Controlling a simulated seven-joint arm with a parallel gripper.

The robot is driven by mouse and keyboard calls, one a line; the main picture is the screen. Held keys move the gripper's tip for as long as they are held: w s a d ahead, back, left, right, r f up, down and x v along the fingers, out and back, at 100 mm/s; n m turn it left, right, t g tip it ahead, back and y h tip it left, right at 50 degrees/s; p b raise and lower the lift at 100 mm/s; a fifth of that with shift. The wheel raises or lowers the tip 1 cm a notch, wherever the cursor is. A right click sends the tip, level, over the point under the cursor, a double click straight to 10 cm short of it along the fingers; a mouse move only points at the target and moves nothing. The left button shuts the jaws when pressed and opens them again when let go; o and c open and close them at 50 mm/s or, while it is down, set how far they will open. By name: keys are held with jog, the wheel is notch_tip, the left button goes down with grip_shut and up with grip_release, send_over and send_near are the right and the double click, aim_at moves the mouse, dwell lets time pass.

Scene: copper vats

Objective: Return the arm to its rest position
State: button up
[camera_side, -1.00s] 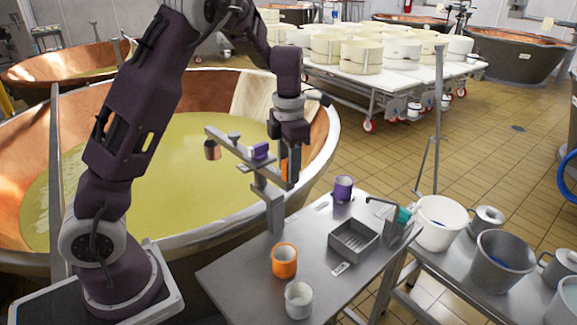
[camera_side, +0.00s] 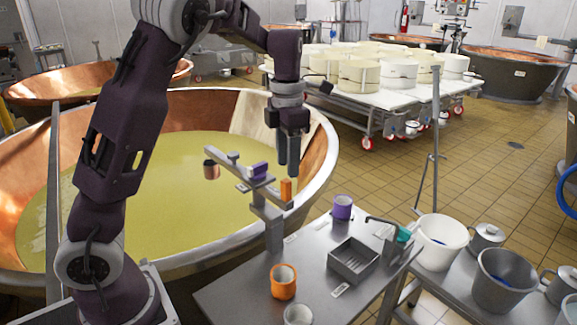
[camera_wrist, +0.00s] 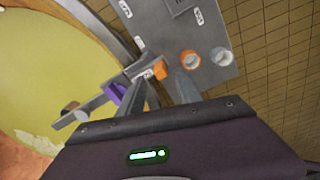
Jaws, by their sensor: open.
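My gripper (camera_side: 288,166) points down above the right end of a grey metal rack (camera_side: 262,201) that stands at the vat's edge. Its fingers are apart with nothing between them. An orange block (camera_side: 286,190) sits on the rack's right arm, just below the fingertips. It also shows in the wrist view (camera_wrist: 160,69), beyond the fingers. A purple block (camera_side: 259,171) sits on the rack further back, and a brown copper-toned piece (camera_side: 211,170) is at its far left end. My arm reaches over the rack from the left.
A copper vat of yellow-green liquid (camera_side: 150,180) lies behind the rack. The steel table (camera_side: 235,299) holds an orange mug (camera_side: 283,281), a white mug (camera_side: 298,315), a purple mug (camera_side: 342,207) and a grey tray (camera_side: 354,259). White buckets stand right. Space above the gripper looks clear.

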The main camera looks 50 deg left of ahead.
jog(key=s+d+r+m+t+h, duration=0.15)
jog(key=s+d+r+m, duration=0.25)
jog(key=s+m, duration=0.4)
jog(key=s+d+r+m+t, duration=0.25)
jog(key=s+d+m, duration=0.2)
jog(key=m, duration=0.55)
jog(key=s+d+f+m+t+y, duration=0.1)
jog(key=s+d+m, duration=0.2)
jog(key=s+m, duration=0.9)
jog(key=m, duration=0.3)
jog(key=shift+f+m+t, duration=0.2)
jog(key=shift+m+t, duration=0.1)
